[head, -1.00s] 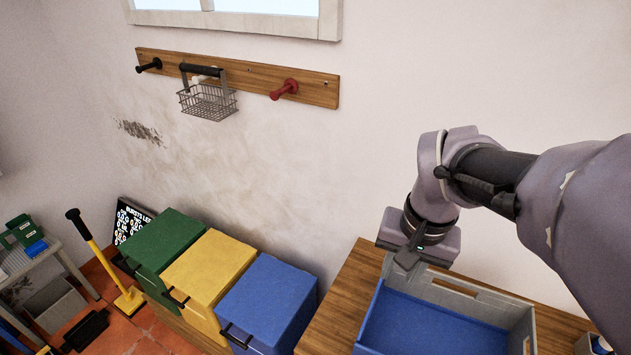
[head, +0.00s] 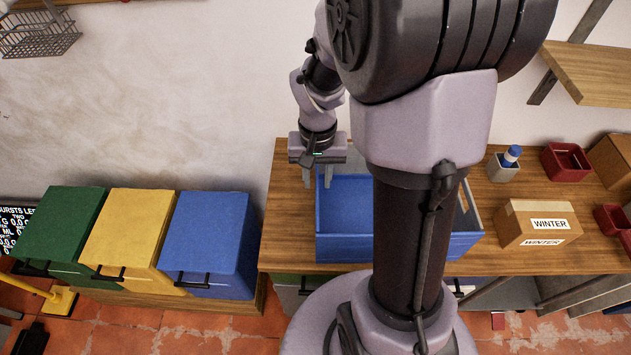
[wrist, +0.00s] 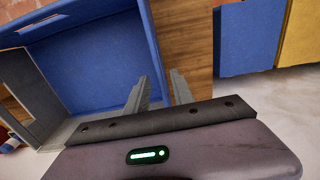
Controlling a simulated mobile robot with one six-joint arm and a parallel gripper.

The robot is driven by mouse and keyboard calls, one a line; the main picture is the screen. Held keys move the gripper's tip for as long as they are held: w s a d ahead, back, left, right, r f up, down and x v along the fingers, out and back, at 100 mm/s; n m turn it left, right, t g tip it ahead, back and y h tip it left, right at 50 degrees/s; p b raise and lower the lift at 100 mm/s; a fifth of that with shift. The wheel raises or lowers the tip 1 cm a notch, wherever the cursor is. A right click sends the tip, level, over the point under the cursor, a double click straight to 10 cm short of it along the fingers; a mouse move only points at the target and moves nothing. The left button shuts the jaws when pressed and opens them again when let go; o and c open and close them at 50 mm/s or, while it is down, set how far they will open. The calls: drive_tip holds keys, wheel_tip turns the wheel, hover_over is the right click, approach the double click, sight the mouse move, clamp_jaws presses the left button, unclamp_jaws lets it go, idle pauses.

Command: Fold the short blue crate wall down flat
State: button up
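The crate (head: 345,246) stands on the wooden bench, with blue and grey walls and a blue floor. Its short blue wall (wrist: 150,38) is upright at the crate's left end in the head view, seen nearly edge-on. My gripper (head: 318,180) points down at the crate's back left corner. In the wrist view its two fingers (wrist: 160,92) are apart, one on the crate's inner side and one on the outer side, with the short blue wall's end between them. Whether either finger touches the wall cannot be told. My arm hides part of the crate's right side.
Green (head: 60,225), yellow (head: 130,225) and blue (head: 210,230) bins stand left of the bench. A cardboard box marked WINTER (head: 535,222), a small pot (head: 503,170) and a red bin (head: 566,161) are on the right. Bare bench (head: 290,200) lies left of the crate.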

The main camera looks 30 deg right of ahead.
drive_tip(key=shift+f, duration=0.5)
clamp_jaws()
idle(1.1)
